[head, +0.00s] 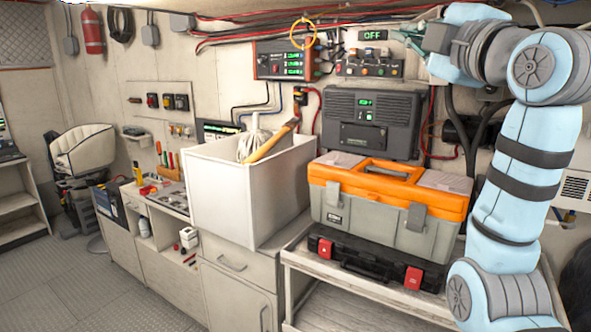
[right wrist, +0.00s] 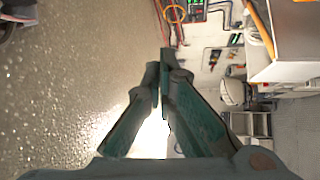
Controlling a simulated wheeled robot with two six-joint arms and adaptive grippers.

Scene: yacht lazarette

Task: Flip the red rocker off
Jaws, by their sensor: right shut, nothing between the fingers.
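A switch panel (head: 369,68) with small coloured controls is on the back wall below a display reading "OFF" (head: 373,35). Which control is the red rocker I cannot tell at this size. My right gripper (head: 408,37) is high at the wall, just right of the display and above the right end of the panel. Its fingers are shut and empty; they also show in the right wrist view (right wrist: 160,66). Whether the fingertips touch anything is unclear. My left gripper is not in view.
An orange ring (head: 303,34) hangs before a lit control unit (head: 285,61). Below are a dark grey unit (head: 371,120), an orange-topped toolbox (head: 385,195) on a black case (head: 375,258), and a white bin (head: 225,195) holding a wooden-handled tool. The floor at left is clear.

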